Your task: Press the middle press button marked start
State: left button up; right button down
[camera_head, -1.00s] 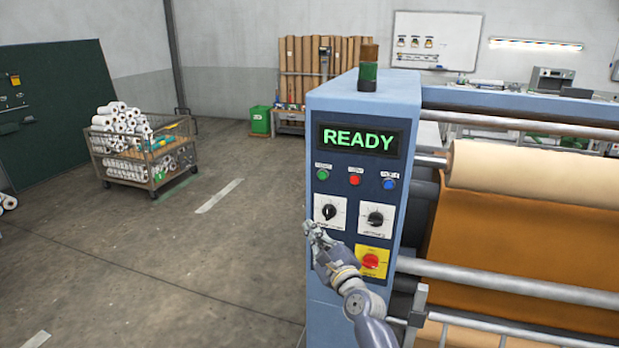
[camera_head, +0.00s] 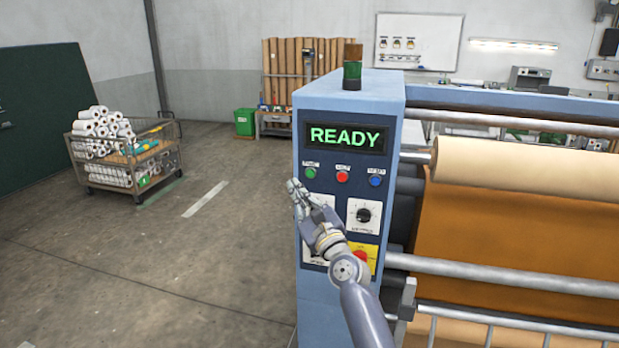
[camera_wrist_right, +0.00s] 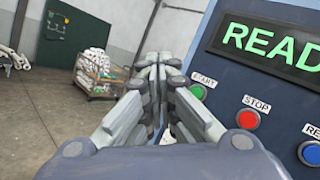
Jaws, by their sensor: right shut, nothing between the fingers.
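The press control panel (camera_head: 343,200) has a row of three buttons under a lit READY display (camera_head: 346,137). The green button (camera_head: 310,172) is the left one, and its label reads START in the wrist view (camera_wrist_right: 198,91). The red button (camera_head: 342,177) is in the middle, labelled STOP in the wrist view (camera_wrist_right: 248,119). The blue button (camera_head: 376,181) is at the right, its label partly cut off in the wrist view (camera_wrist_right: 309,152). My right gripper (camera_head: 294,186) is shut and empty, just below and left of the green button, apparently not touching it. My left gripper is out of view.
Below the buttons are a dial (camera_head: 363,215) and a red knob on yellow (camera_head: 359,258), partly behind my arm. Rollers (camera_head: 530,170) lie to the right. A cart of white rolls (camera_head: 120,160) stands on the open floor at left.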

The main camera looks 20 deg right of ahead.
aim_at(310, 174)
jog(key=w+d+b, duration=0.1)
jog(key=w+b, duration=0.1)
jog(key=w+d+b, duration=0.1)
jog(key=w+d, duration=0.1)
jog(key=w+d+b, duration=0.1)
jog(key=w+b, duration=0.1)
jog(key=shift+w+d+f+b, duration=0.1)
jog(key=shift+w+d+b, duration=0.05)
jog(key=shift+b, duration=0.2)
dwell(1.2)
jog(key=shift+w+d+b, duration=0.25)
jog(key=shift+w+b, duration=0.1)
